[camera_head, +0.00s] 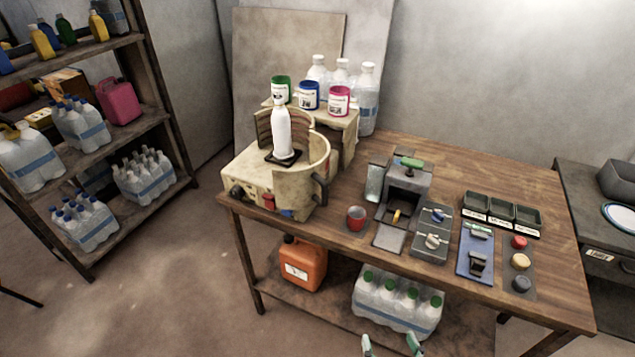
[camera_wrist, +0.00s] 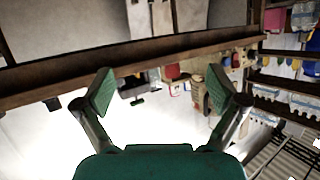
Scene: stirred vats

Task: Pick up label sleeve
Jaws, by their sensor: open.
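I cannot tell for sure which thing is the label sleeve. Three short cylinders with printed white labels stand on a raised cream stand on the table: a green one (camera_head: 280,90), a blue one (camera_head: 309,96) and a pink one (camera_head: 340,101). A small red cup-like piece (camera_head: 356,218) stands near the table's front edge. My gripper (camera_head: 390,345) shows its green fingertips at the bottom edge of the head view, in front of the table and well away from these. In the wrist view my gripper (camera_wrist: 160,90) is wide open, with nothing between its fingers.
A cream vat machine (camera_head: 305,185) holds a white bottle (camera_head: 282,132). A grey press (camera_head: 405,185), black trays (camera_head: 502,211) and a blue board (camera_head: 476,252) crowd the table's right. Bottle packs (camera_head: 397,305) and an orange canister (camera_head: 303,264) sit below. Shelving (camera_head: 165,95) stands left.

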